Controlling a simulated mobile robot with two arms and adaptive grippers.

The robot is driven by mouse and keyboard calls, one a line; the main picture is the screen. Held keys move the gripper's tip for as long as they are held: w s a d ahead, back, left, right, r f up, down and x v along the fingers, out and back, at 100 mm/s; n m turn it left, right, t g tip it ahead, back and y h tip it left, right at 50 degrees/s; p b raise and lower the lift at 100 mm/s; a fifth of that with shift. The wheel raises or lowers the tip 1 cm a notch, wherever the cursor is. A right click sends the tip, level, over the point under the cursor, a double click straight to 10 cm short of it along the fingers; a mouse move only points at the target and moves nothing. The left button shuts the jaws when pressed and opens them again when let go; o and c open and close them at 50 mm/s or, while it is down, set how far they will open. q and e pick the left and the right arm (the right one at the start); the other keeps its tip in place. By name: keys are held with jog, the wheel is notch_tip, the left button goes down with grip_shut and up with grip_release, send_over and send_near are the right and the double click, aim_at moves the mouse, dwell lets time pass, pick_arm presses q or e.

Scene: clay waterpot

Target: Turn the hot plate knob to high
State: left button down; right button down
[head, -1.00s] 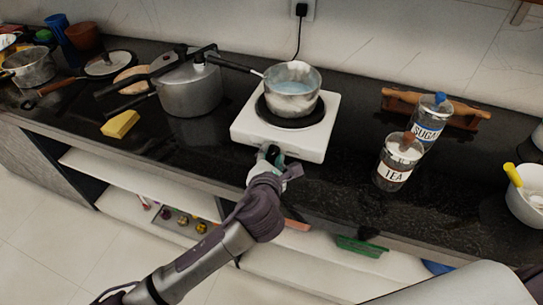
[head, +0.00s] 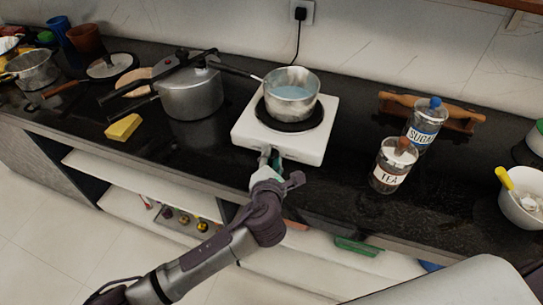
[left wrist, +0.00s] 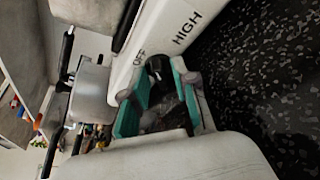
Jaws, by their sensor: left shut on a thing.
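The white hot plate (head: 310,152) stands on the black counter, with a pot (head: 291,93) of bluish liquid on its dark burner. My left gripper (head: 270,160) is at the hot plate's front face, in the middle. In the left wrist view, the gripper (left wrist: 157,78) has its teal-padded fingers shut around the dark knob (left wrist: 156,65). The words OFF and HIGH show on the white front face (left wrist: 158,38); OFF is close to the knob and HIGH is further along. The fingers hide part of the knob, so its setting cannot be told. My right gripper is not in view.
A pressure cooker (head: 192,95) and yellow sponge (head: 123,127) are at left. Open shelves lie below the counter edge.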

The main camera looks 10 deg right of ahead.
pick_arm(q)
jog(key=shift+f, duration=0.1)
jog(key=c, duration=1.2)
grip_release()
jog(key=v, duration=1.2)
